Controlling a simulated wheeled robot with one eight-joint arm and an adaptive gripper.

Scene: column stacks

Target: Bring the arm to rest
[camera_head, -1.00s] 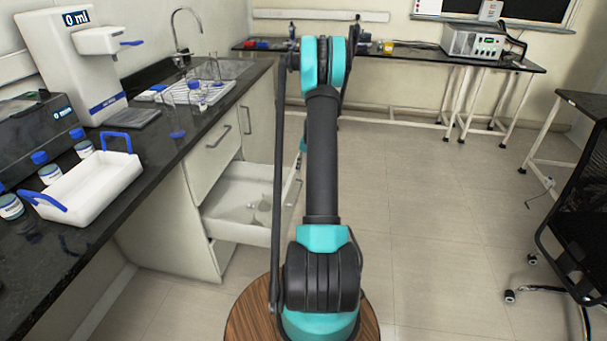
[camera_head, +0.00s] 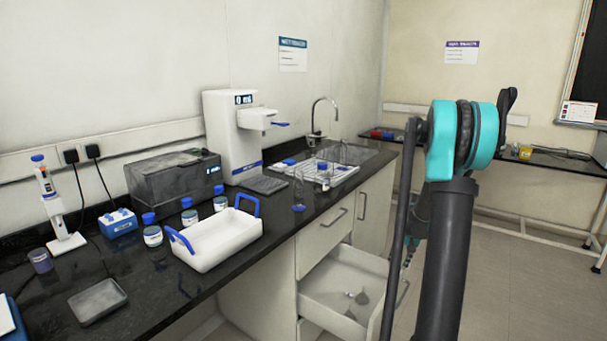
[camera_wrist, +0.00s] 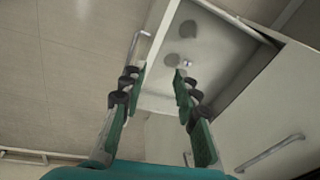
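My arm (camera_head: 450,210) stands raised at the right of the head view, with teal joints and a dark grey link. My gripper (camera_wrist: 158,82) shows in the wrist view. Its two green-padded fingers are spread apart with nothing between them. Beyond the fingers is an open white drawer (camera_wrist: 215,65) with small items in it.
A black counter (camera_head: 150,300) runs along the left wall. It bears a white tray with blue handles (camera_head: 222,245), blue-capped jars, a white dispenser (camera_head: 222,140) and a rack near the sink. A back bench (camera_head: 555,168) stands at the right. The floor at the right is clear.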

